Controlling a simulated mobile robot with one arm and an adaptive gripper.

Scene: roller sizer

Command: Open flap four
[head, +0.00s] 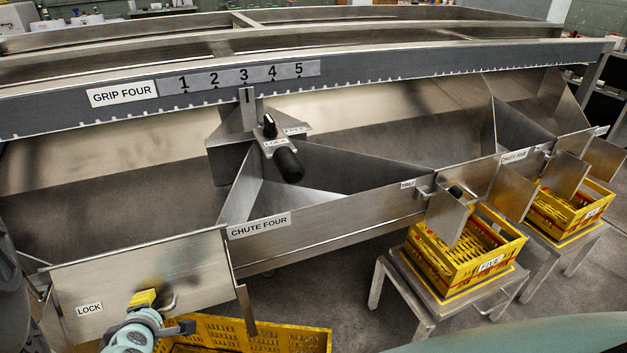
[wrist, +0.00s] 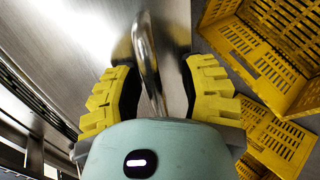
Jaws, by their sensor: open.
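Flap four (head: 150,270) is the broad steel plate at the lower left in the head view, below and left of the CHUTE FOUR label (head: 259,225). It stands across the chute's mouth, with a LOCK label (head: 89,309) at its lower left. Its bent metal bar handle (head: 170,302) also shows in the wrist view (wrist: 149,60). My gripper (head: 164,312) is open at the handle. In the wrist view my gripper (wrist: 160,88) has its yellow ribbed fingers on either side of the bar, with visible gaps. My gripper's body hides the bar's near end.
A yellow crate (head: 290,335) lies below the flap at right. A crate labelled FIVE (head: 470,290) stands on a steel stand under steel plates; another yellow crate (head: 590,200) stands farther right. A black knob (head: 288,165) hangs below the numbered GRIP FOUR rail (head: 400,80).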

